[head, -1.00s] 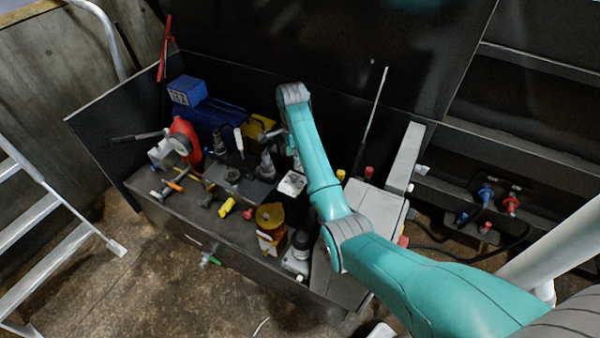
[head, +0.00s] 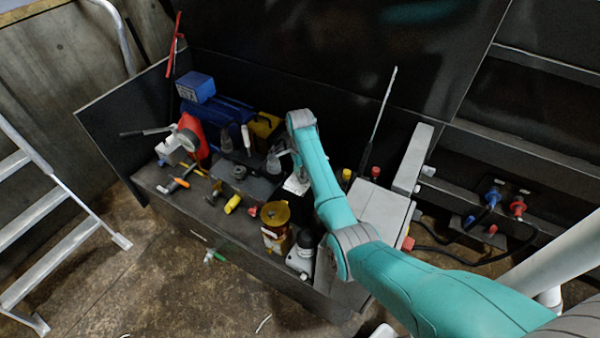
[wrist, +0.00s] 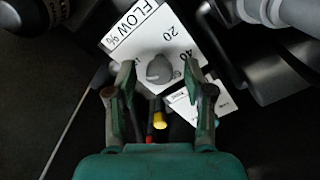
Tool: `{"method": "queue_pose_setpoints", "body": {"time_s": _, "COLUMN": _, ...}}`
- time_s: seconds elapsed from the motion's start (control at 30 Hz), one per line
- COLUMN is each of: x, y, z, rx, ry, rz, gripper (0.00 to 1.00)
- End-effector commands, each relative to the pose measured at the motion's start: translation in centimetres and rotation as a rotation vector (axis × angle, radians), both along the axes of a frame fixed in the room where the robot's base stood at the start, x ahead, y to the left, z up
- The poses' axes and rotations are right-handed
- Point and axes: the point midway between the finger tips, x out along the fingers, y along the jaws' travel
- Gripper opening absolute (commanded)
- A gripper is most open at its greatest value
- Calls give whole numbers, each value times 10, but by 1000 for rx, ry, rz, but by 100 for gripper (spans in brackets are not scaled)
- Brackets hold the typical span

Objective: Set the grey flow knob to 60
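The grey flow knob (wrist: 159,70) is a round knob on a white dial plate (wrist: 146,46) in the wrist view. The plate is lettered FLOW %, and 20 and 40 can be read. Other marks are partly hidden by my fingers, and I cannot tell the knob's setting. My gripper (wrist: 160,78) is open, with one finger on each side of the knob and a gap visible on both sides. In the head view the white plate (head: 296,186) shows beside my arm, which hides the knob; my gripper (head: 284,156) is just above it, partly hidden.
A yellow-capped post (wrist: 159,118) and a red one stand close below the knob between my fingers. Dark cylindrical fittings (wrist: 285,60) crowd the right. An amber-topped filter (head: 275,214), a yellow handle (head: 232,204) and a grey box (head: 362,215) share the bench.

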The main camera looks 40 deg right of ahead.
Motion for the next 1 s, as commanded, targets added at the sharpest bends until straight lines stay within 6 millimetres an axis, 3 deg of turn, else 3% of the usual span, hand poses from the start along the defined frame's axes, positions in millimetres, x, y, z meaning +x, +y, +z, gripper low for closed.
{"method": "queue_pose_setpoints", "body": {"time_s": 0.03, "x": 0, "y": 0, "z": 0, "rx": 0, "ry": 0, "rz": 0, "gripper": 36}}
{"method": "queue_pose_setpoints", "body": {"time_s": 0.17, "x": 0, "y": 0, "z": 0, "rx": 0, "ry": 0, "rz": 0, "gripper": 4}}
{"method": "queue_pose_setpoints", "body": {"time_s": 0.2, "x": 0, "y": 0, "z": 0, "rx": 0, "ry": 0, "rz": 0, "gripper": 0}}
{"method": "queue_pose_setpoints", "body": {"time_s": 0.57, "x": 0, "y": 0, "z": 0, "rx": 0, "ry": 0, "rz": 42, "gripper": 0}}
{"method": "queue_pose_setpoints", "body": {"time_s": 1.0, "x": 0, "y": 0, "z": 0, "rx": 0, "ry": 0, "rz": 365, "gripper": 0}}
